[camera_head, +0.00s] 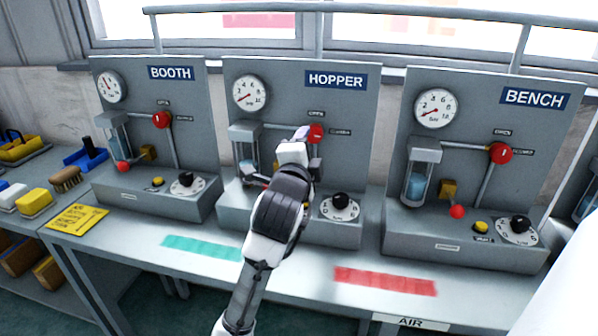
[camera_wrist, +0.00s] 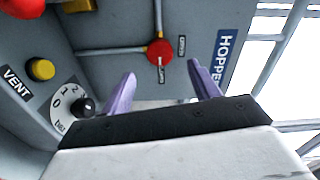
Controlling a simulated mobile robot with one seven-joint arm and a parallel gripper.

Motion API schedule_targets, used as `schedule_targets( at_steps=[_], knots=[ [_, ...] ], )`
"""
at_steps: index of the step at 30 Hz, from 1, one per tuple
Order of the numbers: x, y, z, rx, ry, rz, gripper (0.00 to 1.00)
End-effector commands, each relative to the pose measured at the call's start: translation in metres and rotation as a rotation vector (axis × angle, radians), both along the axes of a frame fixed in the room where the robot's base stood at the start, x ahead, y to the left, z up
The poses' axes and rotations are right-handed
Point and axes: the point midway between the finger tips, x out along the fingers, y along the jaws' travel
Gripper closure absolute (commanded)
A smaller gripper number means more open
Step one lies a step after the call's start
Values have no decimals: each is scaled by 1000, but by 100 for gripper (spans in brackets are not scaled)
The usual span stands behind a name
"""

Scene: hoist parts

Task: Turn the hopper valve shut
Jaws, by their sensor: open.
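The HOPPER panel (camera_head: 292,94) stands in the middle of the bench, and its blue sign also shows at the right of the wrist view (camera_wrist: 226,58). Its red round valve knob (camera_head: 317,131) is partly behind my gripper in the head view. In the wrist view the red valve knob (camera_wrist: 159,52) sits on a grey pipe, with small labels on two sides. I cannot surely tell which label it is set to. My gripper (camera_head: 303,134) is open, its two purple fingers (camera_wrist: 163,88) apart. The knob appears beyond the fingertips and between them, apart from them.
The BOOTH panel (camera_head: 160,82) stands left and the BENCH panel (camera_head: 470,97) right, each with a similar red knob. Below the hopper valve are a black dial knob (camera_wrist: 86,107) and a yellow button (camera_wrist: 41,69). Green (camera_head: 200,248) and red (camera_head: 385,281) strips mark the front shelf.

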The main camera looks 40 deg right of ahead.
Motion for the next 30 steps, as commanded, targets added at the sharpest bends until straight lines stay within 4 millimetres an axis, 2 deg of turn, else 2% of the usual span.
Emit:
schedule_targets(
  at_steps=[1, 6, 12, 30],
  knots=[
    [-8, 11, -2, -3, -3, 1, 39],
    [-32, 38, -2, -2, 0, 1, 39],
    [-49, 57, -1, 0, 0, 0, 39],
    [-53, 62, 0, 1, 1, 0, 39]
  ],
)
